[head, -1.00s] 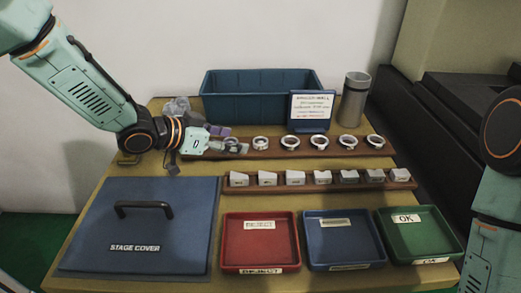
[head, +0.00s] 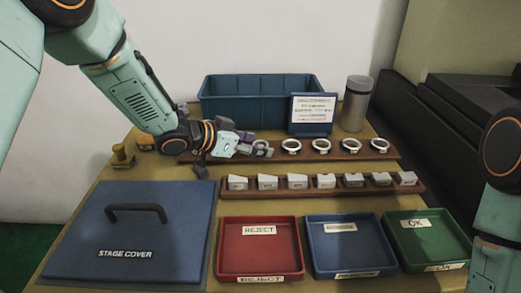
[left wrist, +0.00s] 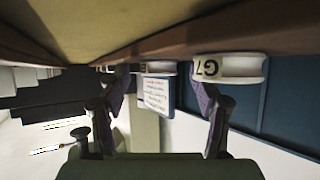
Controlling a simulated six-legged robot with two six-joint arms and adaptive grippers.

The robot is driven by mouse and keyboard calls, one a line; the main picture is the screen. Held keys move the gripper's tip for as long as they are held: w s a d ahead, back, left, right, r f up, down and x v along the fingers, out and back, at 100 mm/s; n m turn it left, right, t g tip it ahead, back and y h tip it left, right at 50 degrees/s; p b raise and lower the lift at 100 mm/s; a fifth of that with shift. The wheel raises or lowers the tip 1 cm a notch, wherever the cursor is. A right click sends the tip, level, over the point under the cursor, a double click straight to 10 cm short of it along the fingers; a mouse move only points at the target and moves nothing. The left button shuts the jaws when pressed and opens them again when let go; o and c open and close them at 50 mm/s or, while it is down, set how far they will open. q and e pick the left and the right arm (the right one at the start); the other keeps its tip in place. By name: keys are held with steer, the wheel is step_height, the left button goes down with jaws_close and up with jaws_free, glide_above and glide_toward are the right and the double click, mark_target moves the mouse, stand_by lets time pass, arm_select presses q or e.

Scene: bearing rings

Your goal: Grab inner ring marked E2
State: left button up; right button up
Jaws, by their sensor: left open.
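A row of pale metal rings stands on the rear brown rail (head: 335,155). My left gripper (head: 256,150) is open and empty at the left end of this row, beside a ring (head: 264,147) that its fingers partly cover. The left wrist view is upside down. It shows my two purple-grey fingers (left wrist: 160,98) apart, a ring marked G7 (left wrist: 230,67) close by the right finger, and a smaller-looking ring (left wrist: 155,67) farther off between them. The mark on that ring is only partly visible. Ring marks are too small to read in the head view. My right gripper is out of view.
A front rail (head: 325,187) holds several grey blocks. Behind the rings stand a blue bin (head: 240,100), a sign (head: 313,112) and a grey cylinder (head: 356,104). In front lie the stage cover (head: 80,215) and red (head: 260,260), blue (head: 345,255) and green (head: 428,250) trays.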

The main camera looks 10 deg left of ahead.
arm_select(q)
steer(key=shift+s+r, duration=0.1)
steer(key=shift+c, duration=0.8)
steer(key=c, duration=1.1)
